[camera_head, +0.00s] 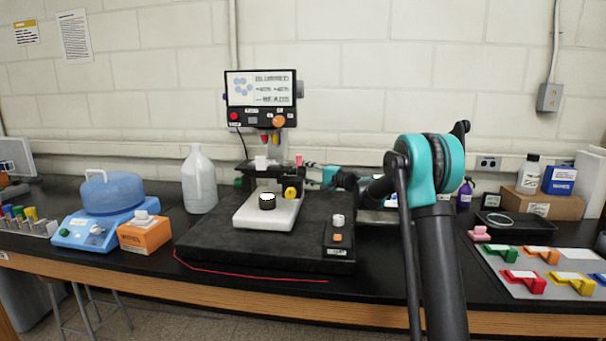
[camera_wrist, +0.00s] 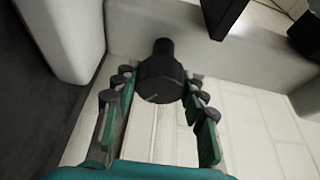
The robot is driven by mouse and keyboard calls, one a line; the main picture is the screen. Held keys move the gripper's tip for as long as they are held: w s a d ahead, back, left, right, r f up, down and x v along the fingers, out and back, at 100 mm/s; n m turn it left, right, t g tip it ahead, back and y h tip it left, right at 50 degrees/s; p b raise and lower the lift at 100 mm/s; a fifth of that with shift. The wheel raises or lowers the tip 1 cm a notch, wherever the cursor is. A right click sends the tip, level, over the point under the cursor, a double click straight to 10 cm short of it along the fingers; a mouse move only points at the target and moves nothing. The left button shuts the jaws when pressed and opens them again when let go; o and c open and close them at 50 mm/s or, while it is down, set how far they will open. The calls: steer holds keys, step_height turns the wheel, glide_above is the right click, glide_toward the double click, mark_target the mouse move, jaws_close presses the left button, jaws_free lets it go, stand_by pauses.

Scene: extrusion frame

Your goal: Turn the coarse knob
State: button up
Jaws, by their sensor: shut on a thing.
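A black knob (camera_wrist: 158,82) with a short light mark on its face sits on a pale body in the wrist view. My gripper (camera_wrist: 160,80) has its two green-padded fingers on either side of the knob and is shut on it. In the head view my gripper (camera_head: 314,174) is at the right side of a bench instrument (camera_head: 262,167) with a white base, and the knob there is hidden. A yellow knob (camera_head: 291,193) shows on the instrument's right, just below my gripper.
The instrument stands on a black slab (camera_head: 215,241), with a screen (camera_head: 260,88) above it. A small control box (camera_head: 338,238) is at the slab's right front. A tray (camera_head: 515,223) is at right.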

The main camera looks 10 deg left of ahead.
steer(key=shift+m, duration=0.6)
steer(key=o, duration=1.2)
steer(key=shift+c, duration=0.2)
steer(key=v, duration=1.2)
steer(key=shift+r, duration=0.2)
